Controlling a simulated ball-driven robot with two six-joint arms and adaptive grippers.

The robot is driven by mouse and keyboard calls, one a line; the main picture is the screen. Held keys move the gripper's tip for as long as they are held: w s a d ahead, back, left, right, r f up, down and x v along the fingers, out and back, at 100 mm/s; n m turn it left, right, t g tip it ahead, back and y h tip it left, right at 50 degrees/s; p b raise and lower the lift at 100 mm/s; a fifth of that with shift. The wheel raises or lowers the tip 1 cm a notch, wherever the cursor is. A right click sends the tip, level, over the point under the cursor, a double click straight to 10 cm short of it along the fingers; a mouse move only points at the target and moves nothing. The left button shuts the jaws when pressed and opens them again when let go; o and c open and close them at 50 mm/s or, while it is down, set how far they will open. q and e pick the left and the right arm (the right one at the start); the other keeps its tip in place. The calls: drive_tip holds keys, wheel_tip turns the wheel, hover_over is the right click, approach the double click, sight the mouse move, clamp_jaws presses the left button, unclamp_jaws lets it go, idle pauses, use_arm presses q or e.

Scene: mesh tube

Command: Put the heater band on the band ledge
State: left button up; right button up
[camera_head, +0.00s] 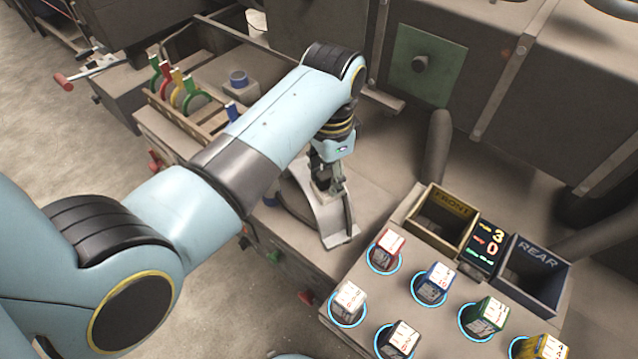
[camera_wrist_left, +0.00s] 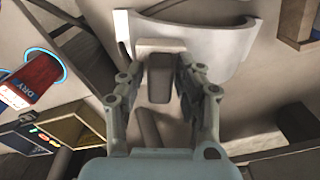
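A curved pale metal piece (camera_head: 331,216), which looks like the heater band, stands on the bench near its front edge. In the left wrist view the curved band (camera_wrist_left: 222,46) spans the top, with a small block-like grip (camera_wrist_left: 160,47) in front of its middle. My left gripper (camera_head: 329,182) points down at the top of the piece. In the wrist view its fingers (camera_wrist_left: 161,78) are apart, one on each side of the block; whether they press on it is unclear. I cannot pick out the band ledge with certainty. My right gripper is not in view.
At the right are the FRONT bin (camera_head: 428,222), REAR bin (camera_head: 513,286), a display (camera_head: 483,246) and several labelled blocks in lit rings. A grey post (camera_head: 437,145) stands behind.

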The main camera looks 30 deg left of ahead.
use_arm(q)
clamp_jaws()
drive_tip(key=shift+w+r, duration=0.1)
drive_tip(key=shift+r, duration=0.05)
